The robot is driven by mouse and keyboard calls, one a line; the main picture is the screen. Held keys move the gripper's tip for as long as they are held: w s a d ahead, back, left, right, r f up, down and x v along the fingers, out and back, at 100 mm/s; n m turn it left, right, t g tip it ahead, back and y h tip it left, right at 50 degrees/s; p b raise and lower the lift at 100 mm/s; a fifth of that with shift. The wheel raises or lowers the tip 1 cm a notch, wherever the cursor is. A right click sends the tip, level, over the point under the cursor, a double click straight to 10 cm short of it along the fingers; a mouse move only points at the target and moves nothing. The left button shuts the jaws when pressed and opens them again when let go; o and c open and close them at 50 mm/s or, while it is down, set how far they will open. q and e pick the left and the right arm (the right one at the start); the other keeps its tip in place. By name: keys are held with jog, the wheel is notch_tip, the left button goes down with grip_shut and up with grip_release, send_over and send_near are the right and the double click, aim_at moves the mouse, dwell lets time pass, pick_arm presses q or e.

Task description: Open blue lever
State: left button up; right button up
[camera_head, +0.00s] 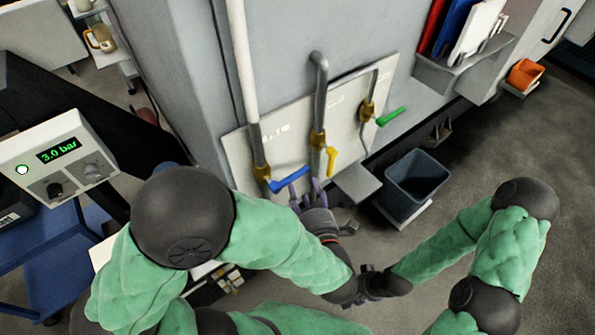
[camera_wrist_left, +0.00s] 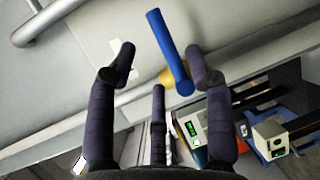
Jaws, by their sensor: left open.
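The blue lever (camera_head: 290,181) sits on a yellow valve at the foot of the left pipe on a pale wall panel. It points right and slightly up in the head view. My left gripper (camera_head: 308,192) is just below the lever's free end, its purple fingers spread. In the left wrist view, the blue lever (camera_wrist_left: 168,47) shows between the left and right fingertips of my open left gripper (camera_wrist_left: 160,62), closer to the right one. I cannot tell whether it touches. My right arm's end (camera_head: 372,284) is low in the head view; its fingers do not show clearly.
A yellow lever (camera_head: 331,161) and a green lever (camera_head: 391,116) sit on neighbouring pipes to the right. A dark bin (camera_head: 416,180) stands below the panel. A box with a display reading 3.0 bar (camera_head: 58,155) is at left. Floor at right is clear.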

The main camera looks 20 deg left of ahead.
aim_at(299, 175)
pick_arm(q)
jog(key=shift+b+x, duration=0.9)
jog(key=shift+x, duration=3.1)
jog(key=shift+c, duration=0.2)
grip_shut()
